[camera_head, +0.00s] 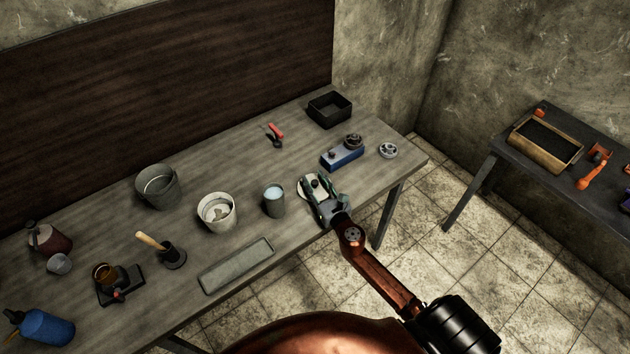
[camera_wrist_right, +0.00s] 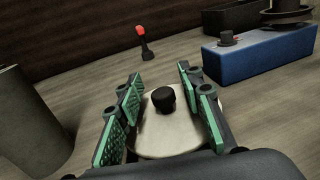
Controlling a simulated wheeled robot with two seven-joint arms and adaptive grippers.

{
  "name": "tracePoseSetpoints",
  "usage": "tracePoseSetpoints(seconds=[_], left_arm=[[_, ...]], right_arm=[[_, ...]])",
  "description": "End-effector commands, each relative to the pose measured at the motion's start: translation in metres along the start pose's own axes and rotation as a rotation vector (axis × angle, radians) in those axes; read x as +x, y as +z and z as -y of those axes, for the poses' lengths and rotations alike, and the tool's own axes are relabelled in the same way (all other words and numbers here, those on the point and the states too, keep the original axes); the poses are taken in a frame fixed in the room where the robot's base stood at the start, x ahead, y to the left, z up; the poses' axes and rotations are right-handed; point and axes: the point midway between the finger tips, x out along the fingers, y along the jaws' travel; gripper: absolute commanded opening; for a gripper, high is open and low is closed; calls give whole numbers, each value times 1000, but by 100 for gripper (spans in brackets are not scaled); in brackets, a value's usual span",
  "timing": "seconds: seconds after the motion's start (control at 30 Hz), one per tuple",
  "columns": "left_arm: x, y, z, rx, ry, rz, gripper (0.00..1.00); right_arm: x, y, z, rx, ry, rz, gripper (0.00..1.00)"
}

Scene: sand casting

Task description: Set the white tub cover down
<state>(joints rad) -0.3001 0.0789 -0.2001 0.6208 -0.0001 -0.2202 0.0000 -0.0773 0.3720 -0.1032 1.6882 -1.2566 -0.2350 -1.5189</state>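The white tub cover (camera_head: 304,192) is a pale round disc with a black knob, at the front edge of the workbench. In the right wrist view the cover (camera_wrist_right: 165,138) appears to lie flat on the wood, with its knob (camera_wrist_right: 163,99) upright in the middle. My right gripper (camera_head: 319,188) is over it. Its green-padded fingers (camera_wrist_right: 160,80) are spread on both sides of the knob, with a gap on each side. My arm and gripper hide part of the cover in the head view. My left gripper is not in view.
A grey cup (camera_head: 274,206) and a white tub (camera_head: 217,222) stand left of the cover. A blue box (camera_head: 343,158) and a small metal round part (camera_head: 388,150) lie behind and right. Bare wood (camera_head: 240,165) is free behind the cup.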

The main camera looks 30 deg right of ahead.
Motion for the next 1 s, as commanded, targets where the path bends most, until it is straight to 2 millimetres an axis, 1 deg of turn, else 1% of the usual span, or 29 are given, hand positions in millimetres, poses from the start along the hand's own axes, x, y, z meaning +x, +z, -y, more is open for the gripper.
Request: tracePoseSetpoints(seconds=[0.03,0.27,0.37,0.47,0.53,0.8,0.9,1.0], left_arm=[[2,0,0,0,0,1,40],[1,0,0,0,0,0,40],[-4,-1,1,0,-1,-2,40],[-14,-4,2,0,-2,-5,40],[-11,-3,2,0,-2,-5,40],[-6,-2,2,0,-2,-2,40],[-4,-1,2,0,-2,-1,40],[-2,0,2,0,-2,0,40]], right_arm=[[-4,-18,-2,3,4,-28,36],[-4,-18,-3,5,4,-28,36],[-4,-13,-3,7,4,-27,36],[-4,-2,-3,9,4,-27,36],[-20,-7,-2,7,4,-30,36],[-80,-2,-1,5,1,-22,36],[-97,0,-1,2,1,-19,36],[-110,1,0,4,0,-17,36]])
